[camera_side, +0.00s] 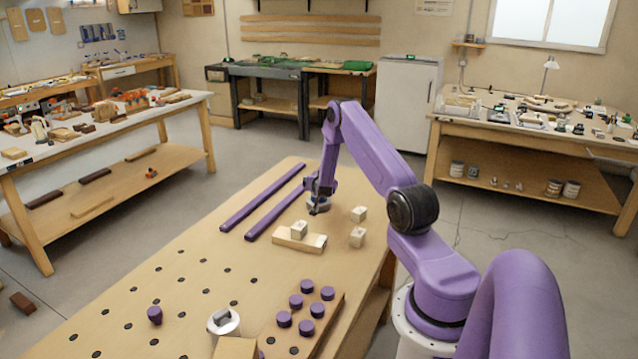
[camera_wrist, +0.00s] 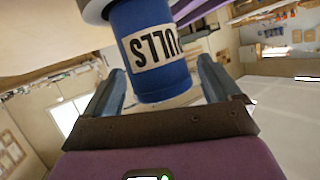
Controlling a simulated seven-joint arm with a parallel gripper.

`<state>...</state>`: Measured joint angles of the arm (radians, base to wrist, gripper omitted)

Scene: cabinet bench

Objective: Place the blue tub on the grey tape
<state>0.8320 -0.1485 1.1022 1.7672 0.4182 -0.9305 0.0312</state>
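The blue tub (camera_wrist: 157,50) fills the upper middle of the wrist view, with a pale label whose lettering is upside down. The fingers of my gripper (camera_wrist: 160,78) stand on either side of it, with a narrow gap seeming to show at each side. A grey round thing, seemingly the grey tape (camera_wrist: 95,9), shows at the tub's end at the top edge. In the side view my gripper (camera_side: 318,192) is low over the far part of the bench, above a grey round thing (camera_side: 318,207). The tub is mostly hidden by the gripper there.
Two purple rails (camera_side: 262,200) lie left of my gripper. A pale wood block (camera_side: 300,240) with a white cube, and two more cubes (camera_side: 358,225), are close by. A white roll (camera_side: 223,321), a purple plug (camera_side: 154,315) and a purple-peg board (camera_side: 330,318) are nearer the camera.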

